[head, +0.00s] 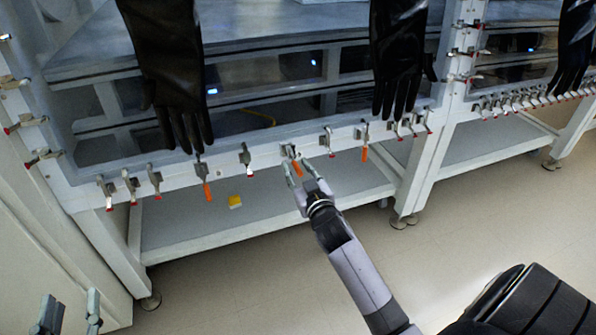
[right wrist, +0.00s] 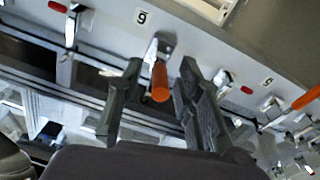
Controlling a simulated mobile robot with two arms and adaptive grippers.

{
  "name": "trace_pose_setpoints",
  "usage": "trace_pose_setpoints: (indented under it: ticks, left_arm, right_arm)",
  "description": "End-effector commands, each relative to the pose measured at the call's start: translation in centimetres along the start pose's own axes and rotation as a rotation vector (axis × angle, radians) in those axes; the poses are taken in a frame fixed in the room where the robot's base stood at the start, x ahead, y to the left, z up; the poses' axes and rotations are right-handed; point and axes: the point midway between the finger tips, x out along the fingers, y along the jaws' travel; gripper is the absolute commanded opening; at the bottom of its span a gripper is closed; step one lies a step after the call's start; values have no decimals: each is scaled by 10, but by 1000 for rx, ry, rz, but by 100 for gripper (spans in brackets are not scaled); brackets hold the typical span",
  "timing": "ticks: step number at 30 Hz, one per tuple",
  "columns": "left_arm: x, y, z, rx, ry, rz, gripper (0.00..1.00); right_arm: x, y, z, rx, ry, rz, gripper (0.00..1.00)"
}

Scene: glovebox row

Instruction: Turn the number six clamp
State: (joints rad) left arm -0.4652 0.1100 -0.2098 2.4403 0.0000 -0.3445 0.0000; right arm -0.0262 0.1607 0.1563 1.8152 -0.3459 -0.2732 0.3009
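The clamp (head: 290,152) with an orange handle is on the front rail of the glovebox, and it also shows in the right wrist view (right wrist: 160,80). My right gripper (head: 299,169) is open at this clamp. In the right wrist view the orange handle lies between its two spread fingers (right wrist: 152,90), with gaps visible on both sides. My left gripper (head: 70,312) is open and empty at the bottom left of the head view, far from the rail.
Neighbouring clamps (head: 245,157) (head: 327,140) stand close on both sides along the rail. Another orange-handled clamp (head: 207,190) is further left. Black gloves (head: 175,70) (head: 400,55) hang above the rail. A lower shelf (head: 240,205) lies beneath; the floor in front is open.

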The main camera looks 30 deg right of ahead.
Motion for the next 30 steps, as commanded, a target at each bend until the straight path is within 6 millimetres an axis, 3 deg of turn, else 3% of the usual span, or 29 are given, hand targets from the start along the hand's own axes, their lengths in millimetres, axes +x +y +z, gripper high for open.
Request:
trace_pose_setpoints:
  ticks: [5,20,30]
  left_arm:
    - [0,0,0,0,0,0,40]
    - [0,0,0,0,-1,0,40]
    - [0,0,0,0,-1,0,40]
  right_arm:
    - [0,0,0,0,-1,0,32]
    - [0,0,0,1,-1,-1,0]
    - [-1,-1,1,1,-1,-2,0]
